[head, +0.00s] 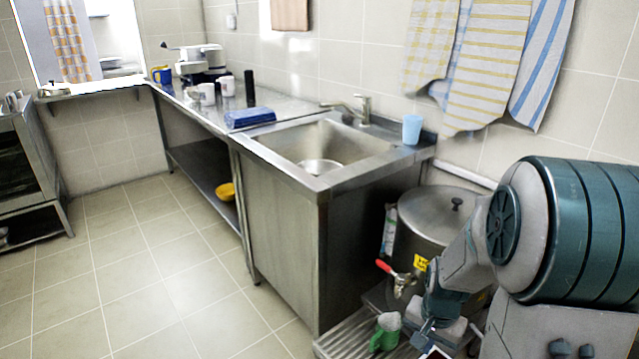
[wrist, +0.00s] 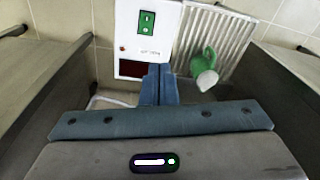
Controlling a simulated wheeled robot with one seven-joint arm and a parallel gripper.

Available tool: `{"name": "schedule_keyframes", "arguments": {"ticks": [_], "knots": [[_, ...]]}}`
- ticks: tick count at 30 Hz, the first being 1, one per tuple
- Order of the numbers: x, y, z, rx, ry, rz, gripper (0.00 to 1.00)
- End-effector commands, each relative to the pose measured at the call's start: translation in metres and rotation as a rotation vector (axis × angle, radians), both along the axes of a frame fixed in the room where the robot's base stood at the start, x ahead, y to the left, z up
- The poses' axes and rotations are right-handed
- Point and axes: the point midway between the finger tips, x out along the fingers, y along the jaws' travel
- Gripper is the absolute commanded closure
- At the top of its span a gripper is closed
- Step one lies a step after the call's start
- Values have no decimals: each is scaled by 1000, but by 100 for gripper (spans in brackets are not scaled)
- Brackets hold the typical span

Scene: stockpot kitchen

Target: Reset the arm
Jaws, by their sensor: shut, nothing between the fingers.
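My gripper (wrist: 160,84) shows in the wrist view with its two blue fingers together and nothing between them. It points at a white control box (wrist: 133,22) with a green switch; the distance between them is hard to tell. In the head view my gripper (head: 424,333) is low at the right, in front of the large steel stockpot (head: 432,212) and below its red-handled tap (head: 400,281). My arm hides part of the pot. A green mug (head: 386,333) stands just left of the gripper, and it also shows in the wrist view (wrist: 207,66) to the right of the fingers, apart from them.
The mug stands on a slatted metal rack (head: 338,346). A steel sink unit (head: 283,240) is close on the left, with a blue cup (head: 412,129) on its corner. A yellow bowl (head: 226,192) is on the lower shelf. The tiled floor (head: 150,290) at left is clear.

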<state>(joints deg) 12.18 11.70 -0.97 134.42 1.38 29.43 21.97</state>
Motion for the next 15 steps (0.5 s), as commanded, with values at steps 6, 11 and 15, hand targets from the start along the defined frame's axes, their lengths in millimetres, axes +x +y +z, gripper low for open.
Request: {"name": "schedule_keyframes", "arguments": {"ticks": [6, 11, 15], "knots": [[-24, 31, 131, -25, -61, 199, 100], [-51, 50, 206, -45, -97, 340, 100], [-76, 64, 262, -65, -129, 459, 100]]}}
